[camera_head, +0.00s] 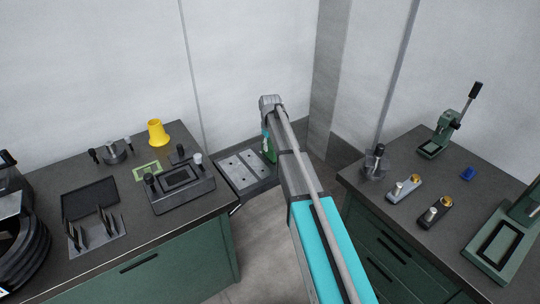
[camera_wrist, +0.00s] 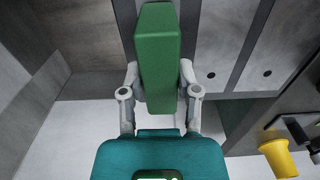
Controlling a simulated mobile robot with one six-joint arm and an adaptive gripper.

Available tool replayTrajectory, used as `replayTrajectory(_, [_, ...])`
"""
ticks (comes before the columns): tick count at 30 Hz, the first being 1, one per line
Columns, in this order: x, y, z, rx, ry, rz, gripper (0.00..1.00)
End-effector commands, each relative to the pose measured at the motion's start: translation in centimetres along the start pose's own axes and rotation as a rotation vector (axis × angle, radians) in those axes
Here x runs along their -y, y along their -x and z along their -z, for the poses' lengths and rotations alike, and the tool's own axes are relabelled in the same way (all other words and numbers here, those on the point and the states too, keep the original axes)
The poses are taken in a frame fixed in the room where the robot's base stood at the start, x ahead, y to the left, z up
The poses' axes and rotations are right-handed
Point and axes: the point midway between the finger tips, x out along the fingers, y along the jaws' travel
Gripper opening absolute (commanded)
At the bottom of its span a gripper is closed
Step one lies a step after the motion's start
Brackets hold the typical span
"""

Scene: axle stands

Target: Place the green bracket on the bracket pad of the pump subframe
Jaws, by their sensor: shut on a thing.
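My gripper (camera_wrist: 160,82) is shut on the green bracket (camera_wrist: 157,40), a long block held between its two fingers in the wrist view. In the head view a sliver of the green bracket (camera_head: 270,152) shows beside my arm, which hides most of it. It is in the air, near the right side of a low grey unit with light, holed plates (camera_head: 240,166); these plates also show in the wrist view (camera_wrist: 225,52), right of the bracket. I cannot tell which thing is the pump subframe, and no bracket pad can be made out.
The right bench (camera_head: 400,228) holds a green press (camera_head: 434,149) and small fixtures. Floor shows between the benches.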

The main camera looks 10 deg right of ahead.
Motion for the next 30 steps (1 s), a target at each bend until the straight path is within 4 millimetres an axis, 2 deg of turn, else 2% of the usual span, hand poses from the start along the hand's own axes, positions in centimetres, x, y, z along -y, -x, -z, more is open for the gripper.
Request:
replayTrajectory(20, [0.0, -0.39, 0.0, 0.0, 0.0, 0.0, 0.0])
replayTrajectory(21, [0.0, -0.32, 0.0, 0.0, 0.0, 0.0, 0.5])
replayTrajectory(26, [0.0, -0.31, 0.0, 0.0, 0.0, 0.0, 0.79])
replayTrajectory(27, [0.0, -0.31, 0.0, 0.0, 0.0, 0.0, 0.82])
replayTrajectory(30, [0.0, -0.32, 0.0, 0.0, 0.0, 0.0, 0.82])
